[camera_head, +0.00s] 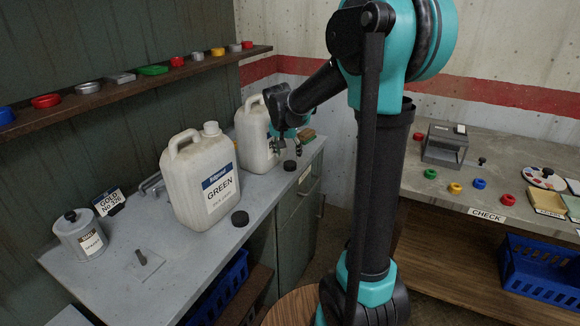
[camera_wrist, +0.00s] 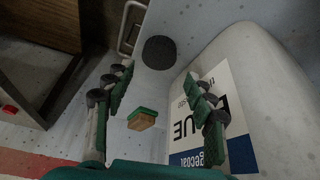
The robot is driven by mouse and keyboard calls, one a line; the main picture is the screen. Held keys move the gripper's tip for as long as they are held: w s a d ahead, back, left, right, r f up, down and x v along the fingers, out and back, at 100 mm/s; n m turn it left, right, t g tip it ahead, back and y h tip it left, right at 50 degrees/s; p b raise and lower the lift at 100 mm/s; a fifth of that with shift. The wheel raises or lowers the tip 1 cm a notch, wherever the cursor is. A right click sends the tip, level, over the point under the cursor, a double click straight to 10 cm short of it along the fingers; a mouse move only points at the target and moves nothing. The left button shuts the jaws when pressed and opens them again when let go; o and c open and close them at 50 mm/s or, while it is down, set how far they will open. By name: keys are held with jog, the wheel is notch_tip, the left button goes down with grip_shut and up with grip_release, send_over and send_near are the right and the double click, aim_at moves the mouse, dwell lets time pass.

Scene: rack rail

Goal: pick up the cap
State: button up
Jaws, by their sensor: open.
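A round black cap (camera_head: 289,166) lies on the grey counter (camera_head: 130,292) in front of the rear white jug (camera_head: 250,138). In the wrist view the black cap (camera_wrist: 159,52) lies flat just beyond the fingertips, beside the jug (camera_wrist: 250,75) with a partly hidden label. My gripper (camera_head: 286,142) is open and empty, beside the rear jug and above the counter. Its two fingers show in the wrist view (camera_wrist: 158,82), with the cap centred past the gap. A second black cap (camera_head: 240,218) lies in front of the jug labelled GREEN (camera_head: 190,190).
A green-topped block (camera_wrist: 142,118) lies under the gripper's gap. A grey tin (camera_head: 80,236) stands at the counter's left. A wall shelf (camera_head: 130,85) holds several coloured lids. A table (camera_head: 420,197) marked CHECK is at the right.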

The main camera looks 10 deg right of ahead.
aim_at(290, 163)
jog(key=x, duration=0.5)
jog(key=shift+s, duration=0.3)
jog(key=shift+c, duration=0.4)
jog(key=c, duration=0.5)
